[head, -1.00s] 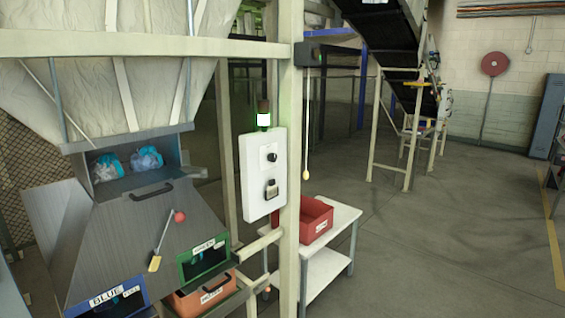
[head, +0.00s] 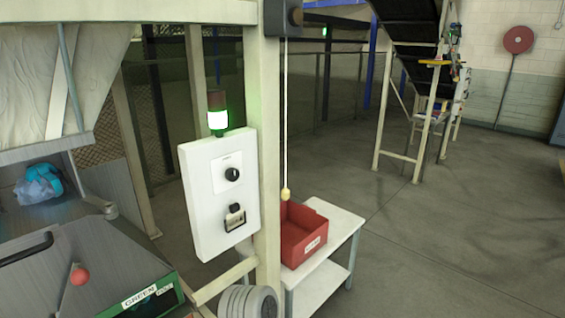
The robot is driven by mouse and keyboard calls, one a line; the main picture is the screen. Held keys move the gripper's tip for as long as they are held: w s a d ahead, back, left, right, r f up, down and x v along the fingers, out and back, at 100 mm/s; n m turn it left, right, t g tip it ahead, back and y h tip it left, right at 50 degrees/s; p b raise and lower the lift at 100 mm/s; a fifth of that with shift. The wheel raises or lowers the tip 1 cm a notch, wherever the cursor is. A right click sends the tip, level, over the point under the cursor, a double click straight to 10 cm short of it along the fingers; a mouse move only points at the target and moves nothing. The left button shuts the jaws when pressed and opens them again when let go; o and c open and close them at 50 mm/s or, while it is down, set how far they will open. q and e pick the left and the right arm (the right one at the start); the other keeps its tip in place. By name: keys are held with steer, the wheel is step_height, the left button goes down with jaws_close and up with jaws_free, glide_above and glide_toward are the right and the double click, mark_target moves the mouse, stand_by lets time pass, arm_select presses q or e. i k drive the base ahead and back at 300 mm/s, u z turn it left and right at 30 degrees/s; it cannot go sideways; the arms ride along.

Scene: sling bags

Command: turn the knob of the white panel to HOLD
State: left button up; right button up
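The white panel (head: 207,200) is fixed to a cream post, left of the middle in the head view. Its black round knob (head: 232,174) sits on a small pale plate in the upper half. The lettering and the knob's pointer are too small to read. Below the knob is a dark-topped fitting (head: 235,216) with a pale label. A signal lamp (head: 218,121) glows white-green above the panel. Neither of my grippers shows, and nothing touches the knob.
The cream post (head: 267,190) stands right beside the panel. A pull cord with a yellow end (head: 285,193) hangs right of it. A red bin (head: 303,238) sits on a white table (head: 345,229). The sorting chute with a red ball-ended lever (head: 79,276) is lower left. Open floor lies right.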

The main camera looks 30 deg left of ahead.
mark_target(232, 174)
steer(key=u, duration=0.6)
steer(key=i, duration=1.2)
steer(key=u, duration=0.85)
